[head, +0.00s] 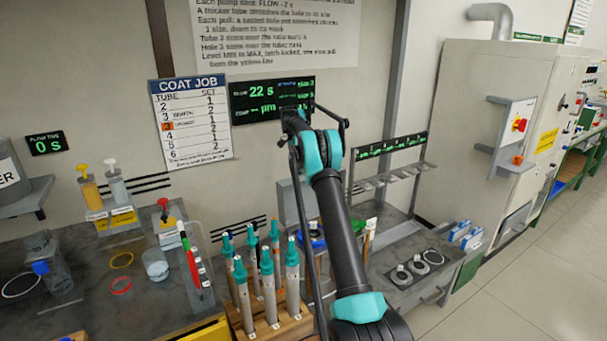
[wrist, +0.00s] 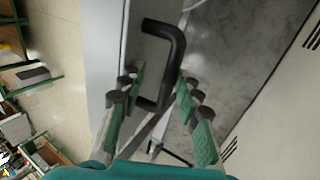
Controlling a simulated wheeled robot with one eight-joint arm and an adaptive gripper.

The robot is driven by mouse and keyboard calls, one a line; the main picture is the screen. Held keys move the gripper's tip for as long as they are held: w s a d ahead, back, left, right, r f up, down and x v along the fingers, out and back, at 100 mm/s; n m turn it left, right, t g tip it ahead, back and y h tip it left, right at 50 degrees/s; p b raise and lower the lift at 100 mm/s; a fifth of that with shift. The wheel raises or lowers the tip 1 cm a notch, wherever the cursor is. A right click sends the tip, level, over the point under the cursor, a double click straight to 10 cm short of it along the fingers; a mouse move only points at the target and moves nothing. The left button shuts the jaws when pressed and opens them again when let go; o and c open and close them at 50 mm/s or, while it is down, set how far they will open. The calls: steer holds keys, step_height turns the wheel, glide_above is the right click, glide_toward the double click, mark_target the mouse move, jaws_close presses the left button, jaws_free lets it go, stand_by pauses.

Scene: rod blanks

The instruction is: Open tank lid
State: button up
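My gripper (wrist: 157,88) is open in the wrist view, its two green-padded fingers spread apart. A black U-shaped handle (wrist: 178,50) lies between and ahead of the fingers, with a gap on each side. The handle is on a pale grey panel (wrist: 146,50), which I take to be the tank lid. In the head view a grey panel (head: 292,203) stands behind my arm, partly hidden by it; I cannot tell if it is the same one. My fingertips cannot be made out in the head view.
A wooden rack (head: 268,327) of teal-capped rods stands left of my arm on the dark bench. A rail stand (head: 385,178) and a tray of round parts (head: 418,267) are to the right. Free floor (head: 530,270) lies at the far right.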

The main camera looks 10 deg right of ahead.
steer(key=shift+r, duration=0.1)
step_height(320, 180, up, 10)
stand_by(0.5)
